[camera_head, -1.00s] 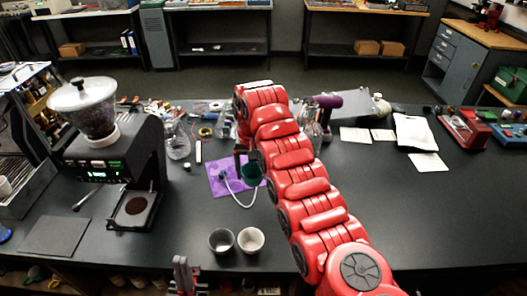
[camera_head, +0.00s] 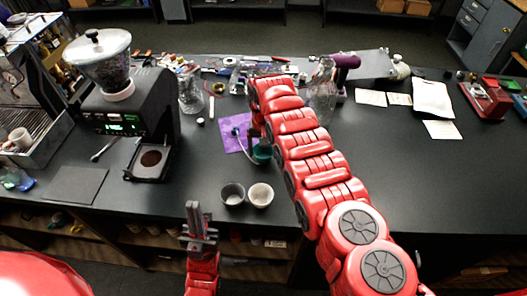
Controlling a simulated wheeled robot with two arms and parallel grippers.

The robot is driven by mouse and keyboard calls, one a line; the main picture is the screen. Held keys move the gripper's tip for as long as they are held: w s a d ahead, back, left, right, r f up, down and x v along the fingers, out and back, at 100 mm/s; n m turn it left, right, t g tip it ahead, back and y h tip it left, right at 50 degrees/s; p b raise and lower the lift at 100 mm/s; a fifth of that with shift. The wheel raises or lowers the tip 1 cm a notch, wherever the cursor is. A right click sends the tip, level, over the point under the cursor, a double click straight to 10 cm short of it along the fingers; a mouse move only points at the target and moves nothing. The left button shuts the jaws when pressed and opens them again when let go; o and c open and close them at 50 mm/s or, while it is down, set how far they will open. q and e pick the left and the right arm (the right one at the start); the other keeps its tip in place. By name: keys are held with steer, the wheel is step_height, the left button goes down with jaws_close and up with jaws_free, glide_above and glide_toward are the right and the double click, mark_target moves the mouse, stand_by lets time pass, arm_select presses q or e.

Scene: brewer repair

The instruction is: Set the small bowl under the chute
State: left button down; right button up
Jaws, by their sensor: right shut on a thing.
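Two small round vessels stand side by side near the front edge of the black worktop: a grey one (camera_head: 232,194) and a whiter one (camera_head: 260,195). I cannot tell which is the small bowl. The black grinder (camera_head: 150,105) stands at the left; its chute is hard to make out above the dark round patch on its tray (camera_head: 151,160). My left gripper (camera_head: 194,208) points up in front of the worktop edge, left of the vessels; its jaw gap is unclear. My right gripper (camera_head: 257,130), partly hidden by its arm, is shut on a dark green thing (camera_head: 262,152) by the purple mat.
The purple mat (camera_head: 235,135) has a white tube or cable on it. A dark flat pad (camera_head: 75,185) lies at the left front. Glass vessels (camera_head: 190,95) and loose tools line the back. The worktop right of my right arm is largely clear.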

steer(key=shift+f+b, duration=0.2)
steer(key=shift+b, duration=0.1)
steer(key=o, duration=1.2)
steer(key=shift+r, duration=0.1)
